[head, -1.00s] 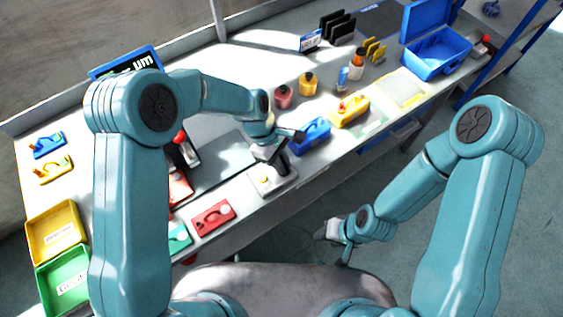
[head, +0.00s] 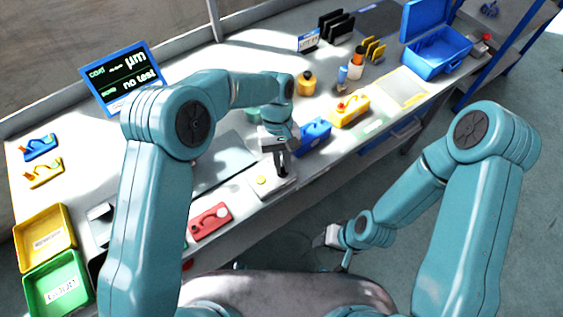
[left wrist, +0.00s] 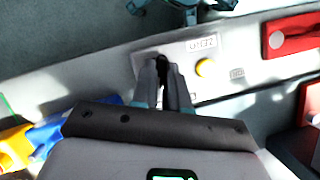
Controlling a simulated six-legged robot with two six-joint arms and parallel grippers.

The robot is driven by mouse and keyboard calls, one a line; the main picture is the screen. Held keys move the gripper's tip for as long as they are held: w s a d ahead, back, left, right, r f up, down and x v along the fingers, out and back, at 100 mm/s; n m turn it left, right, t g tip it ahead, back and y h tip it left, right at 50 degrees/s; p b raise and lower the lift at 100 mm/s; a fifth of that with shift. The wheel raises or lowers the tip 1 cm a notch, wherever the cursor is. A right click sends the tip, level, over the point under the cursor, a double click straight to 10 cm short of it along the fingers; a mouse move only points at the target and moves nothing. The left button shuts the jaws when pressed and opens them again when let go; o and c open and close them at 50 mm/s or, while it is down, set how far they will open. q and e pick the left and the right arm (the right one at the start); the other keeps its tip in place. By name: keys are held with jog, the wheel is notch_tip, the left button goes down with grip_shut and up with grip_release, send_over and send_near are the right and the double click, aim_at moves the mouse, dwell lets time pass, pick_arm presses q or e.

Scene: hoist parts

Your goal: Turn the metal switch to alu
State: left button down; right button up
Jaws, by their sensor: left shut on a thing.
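The metal switch is a pale box (head: 263,188) near the bench's front edge, with a round yellow button on top. My left gripper (head: 280,170) points down over the box. In the left wrist view the gripper (left wrist: 163,68) is shut on the switch's dark knob (left wrist: 162,60), which is mostly hidden between the fingers. My right gripper (head: 328,236) hangs in front of the bench, too small to judge its opening.
A red block (head: 209,222) lies left of the switch box, and a blue one (head: 314,135) stands close to the right. A screen (head: 122,78) at the back reads "no test". Yellow (head: 42,262) and green (head: 75,305) trays are at far left.

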pick_arm(q)
jog(key=shift+w+m, duration=0.1)
jog(key=shift+m, duration=0.4)
jog(key=shift+y, duration=0.3)
jog(key=c, duration=1.1)
grip_release()
jog(key=shift+w+f, duration=0.1)
jog(key=shift+c, duration=0.2)
jog(key=shift+r, duration=0.2)
jog(key=shift+w+r, duration=0.1)
jog(key=shift+r, duration=0.25)
jog(key=v, duration=1.5)
jog(key=shift+p, duration=0.35)
